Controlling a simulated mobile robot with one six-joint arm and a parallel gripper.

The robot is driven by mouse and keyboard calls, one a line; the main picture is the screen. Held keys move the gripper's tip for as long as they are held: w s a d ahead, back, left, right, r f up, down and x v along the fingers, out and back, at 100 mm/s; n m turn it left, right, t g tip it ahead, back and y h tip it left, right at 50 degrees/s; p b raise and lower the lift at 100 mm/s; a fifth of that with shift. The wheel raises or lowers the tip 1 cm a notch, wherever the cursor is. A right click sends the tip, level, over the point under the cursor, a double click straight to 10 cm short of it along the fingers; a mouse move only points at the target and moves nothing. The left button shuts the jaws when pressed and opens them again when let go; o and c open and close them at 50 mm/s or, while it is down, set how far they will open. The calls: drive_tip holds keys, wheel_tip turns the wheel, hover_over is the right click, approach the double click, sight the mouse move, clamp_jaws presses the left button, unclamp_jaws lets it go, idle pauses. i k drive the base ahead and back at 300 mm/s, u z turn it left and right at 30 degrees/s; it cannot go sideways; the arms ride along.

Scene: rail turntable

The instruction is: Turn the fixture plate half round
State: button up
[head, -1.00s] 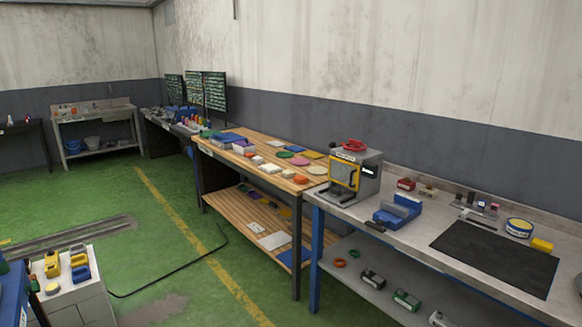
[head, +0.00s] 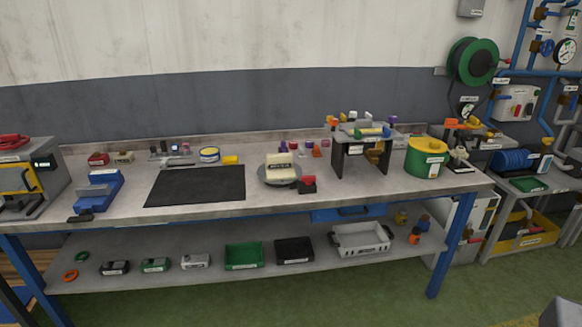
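A round grey plate (head: 266,178), which looks like the fixture plate, sits on the workbench right of the black mat. A cream block (head: 280,165) with dark lettering stands on it. A small dark block with a red top (head: 308,183) stands at the plate's front right edge; I cannot tell whether they touch. My gripper is not in view.
The black mat (head: 196,186) lies left of the plate. A blue vise (head: 97,190) stands further left. A dark stand (head: 360,155) and a green drum (head: 425,160) stand to the right. The bench top (head: 262,208) in front of the plate is clear.

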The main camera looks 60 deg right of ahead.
sight(278, 169)
drive_tip(key=u, duration=1.45)
drive_tip(key=k, duration=0.1)
drive_tip(key=z, duration=3.05)
drive_tip(key=i, duration=0.6)
drive_tip(key=z, duration=0.05)
drive_tip(key=k, duration=0.6)
